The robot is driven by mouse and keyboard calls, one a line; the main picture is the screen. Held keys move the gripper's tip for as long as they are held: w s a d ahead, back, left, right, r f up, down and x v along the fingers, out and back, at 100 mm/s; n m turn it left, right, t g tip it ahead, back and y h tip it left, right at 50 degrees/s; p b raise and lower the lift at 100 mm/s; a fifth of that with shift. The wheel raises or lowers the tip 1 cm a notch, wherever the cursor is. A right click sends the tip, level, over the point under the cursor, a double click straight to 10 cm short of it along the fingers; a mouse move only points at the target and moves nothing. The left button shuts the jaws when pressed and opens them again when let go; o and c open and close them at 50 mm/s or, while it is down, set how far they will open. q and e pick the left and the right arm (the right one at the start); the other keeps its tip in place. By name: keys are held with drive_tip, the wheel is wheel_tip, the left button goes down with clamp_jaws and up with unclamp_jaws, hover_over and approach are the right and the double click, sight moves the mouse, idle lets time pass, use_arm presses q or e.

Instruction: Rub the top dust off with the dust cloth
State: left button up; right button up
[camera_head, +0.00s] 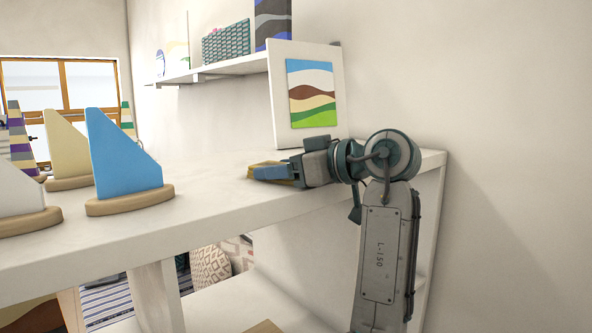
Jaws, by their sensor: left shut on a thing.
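My left gripper (262,173) is low over the white table top (215,190), toward its right end, with its fingers pointing left. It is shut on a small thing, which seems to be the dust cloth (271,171). Blue-grey and mustard parts show close together at the fingertips, and I cannot clearly tell cloth from fingers. The cloth looks to be at or just above the surface; I cannot tell if it touches. No dust stands out on the table top. My right gripper is out of view.
A blue sail-shaped piece (122,150) on a wooden base stands at the left, with a cream one (68,146) and others nearby. A framed landscape picture (312,94) leans on the wall behind my gripper. A wall shelf (225,68) is above. The table's middle is clear.

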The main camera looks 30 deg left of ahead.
sight(259, 165)
use_arm(q)
drive_tip(key=shift+s+a, duration=0.35)
drive_tip(key=shift+s, duration=0.25)
drive_tip(key=shift+s+a, duration=0.35)
drive_tip(key=shift+s, duration=0.2)
drive_tip(key=shift+s+a+b, duration=0.4)
drive_tip(key=shift+s, duration=0.4)
drive_tip(key=shift+s+a+r, duration=0.1)
drive_tip(key=shift+s+a, duration=0.05)
drive_tip(key=shift+s, duration=0.3)
drive_tip(key=shift+s+a+r, duration=0.1)
drive_tip(key=shift+s+a, duration=0.05)
drive_tip(key=shift+s, duration=0.25)
drive_tip(key=shift+w+a, duration=0.3)
drive_tip(key=shift+a, duration=0.25)
drive_tip(key=shift+w+a+f, duration=0.1)
drive_tip(key=shift+w+a, duration=0.1)
drive_tip(key=shift+a, duration=0.2)
drive_tip(key=shift+w+a+f, duration=0.1)
drive_tip(key=shift+w+a, duration=0.05)
drive_tip(key=shift+a, duration=0.25)
drive_tip(key=shift+w+d, duration=0.35)
drive_tip(key=shift+w, duration=0.1)
drive_tip(key=shift+w+d+f+p, duration=0.1)
drive_tip(key=shift+w+d+p, duration=0.15)
drive_tip(key=shift+w, duration=0.3)
drive_tip(key=shift+w+d+p, duration=0.1)
drive_tip(key=shift+w+d, duration=0.1)
drive_tip(key=shift+w, duration=0.35)
